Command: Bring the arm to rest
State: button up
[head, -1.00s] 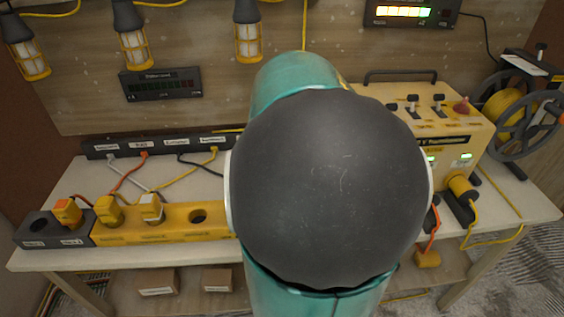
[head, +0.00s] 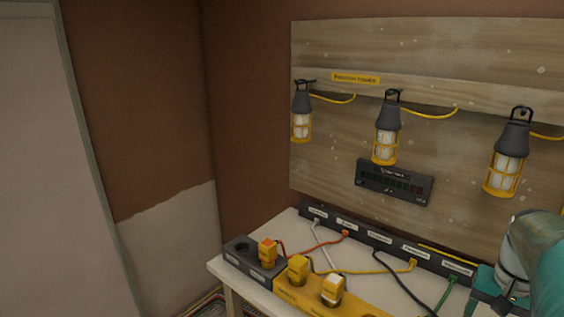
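Part of my teal and grey arm (head: 548,268) shows at the right edge of the head view, in front of the right end of the bench. A darker teal part sits low beside it, over the dark label strip. I cannot make out any fingertips, so whether my gripper is open or shut does not show. The rest of the arm is cut off by the frame.
A pale bench (head: 286,236) holds a yellow and dark socket block (head: 348,302) with several plugs. A labelled strip (head: 362,238) with coloured cables runs behind it. Caged lamps (head: 387,128) and a dark display (head: 394,182) hang on the wooden board. The left side is clear.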

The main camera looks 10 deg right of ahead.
jog(key=a+r+n+t, duration=0.1)
jog(key=a+n, duration=0.3)
jog(key=a, duration=1)
jog(key=w+a+r+n+t, duration=0.1)
jog(key=a+n+t, duration=0.3)
jog(key=a, duration=1.1)
jog(key=shift+w+a+r+n, duration=0.3)
jog(key=shift+r+n, duration=0.1)
jog(key=shift+n, duration=0.3)
jog(key=c, duration=0.6)
jog(key=shift+d, duration=0.15)
jog(key=shift+c, duration=0.2)
